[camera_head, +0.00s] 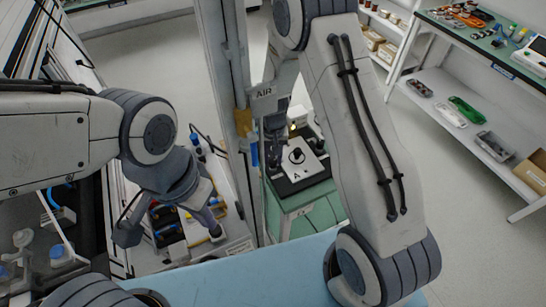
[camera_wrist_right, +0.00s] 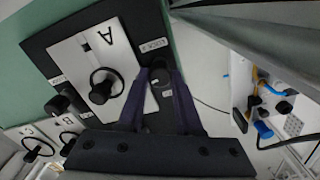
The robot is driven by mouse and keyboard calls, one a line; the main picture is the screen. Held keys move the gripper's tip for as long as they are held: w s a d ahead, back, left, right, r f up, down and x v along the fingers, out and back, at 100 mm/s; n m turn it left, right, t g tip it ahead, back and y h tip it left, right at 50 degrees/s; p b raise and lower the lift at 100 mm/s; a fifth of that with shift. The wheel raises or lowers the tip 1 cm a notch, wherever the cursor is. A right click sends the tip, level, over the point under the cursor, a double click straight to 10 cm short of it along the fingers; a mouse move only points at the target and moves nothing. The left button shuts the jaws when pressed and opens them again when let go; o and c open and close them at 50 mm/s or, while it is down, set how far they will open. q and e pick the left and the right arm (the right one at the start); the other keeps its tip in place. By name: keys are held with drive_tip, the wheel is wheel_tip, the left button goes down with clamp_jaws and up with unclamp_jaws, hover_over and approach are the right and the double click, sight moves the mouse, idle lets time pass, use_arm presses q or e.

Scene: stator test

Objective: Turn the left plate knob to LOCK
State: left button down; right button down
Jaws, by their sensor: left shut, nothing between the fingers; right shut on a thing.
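The white plate marked A (camera_head: 299,160) lies on a dark base on a green stand; it also shows in the right wrist view (camera_wrist_right: 75,60). A black ring handle (camera_wrist_right: 102,87) stands at its middle. My right gripper (camera_wrist_right: 160,82) is shut on the left plate knob (camera_wrist_right: 159,72), black, beside the plate's edge. A LOCK label (camera_wrist_right: 153,45) sits on one side of this knob and a small unreadable label on the other. The fingers partly hide the knob, so I cannot tell its pointing direction. My left gripper (camera_head: 216,232) is shut and empty, away at the left over a tray.
A second black knob (camera_wrist_right: 64,104) stands at the plate's other side. A tray with tools (camera_head: 172,232) is at the left. Shelves (camera_head: 470,120) with parts stand at the right.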

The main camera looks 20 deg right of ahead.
sight(273, 160)
drive_tip(key=shift+w+r+m, duration=0.1)
drive_tip(key=shift+w+m, duration=0.05)
drive_tip(key=shift+m, duration=0.25)
drive_tip(key=c, duration=0.6)
unclamp_jaws()
wheel_tip(273, 160, up, 10)
drive_tip(key=shift+r+b, duration=0.2)
drive_tip(key=shift+b, duration=0.5)
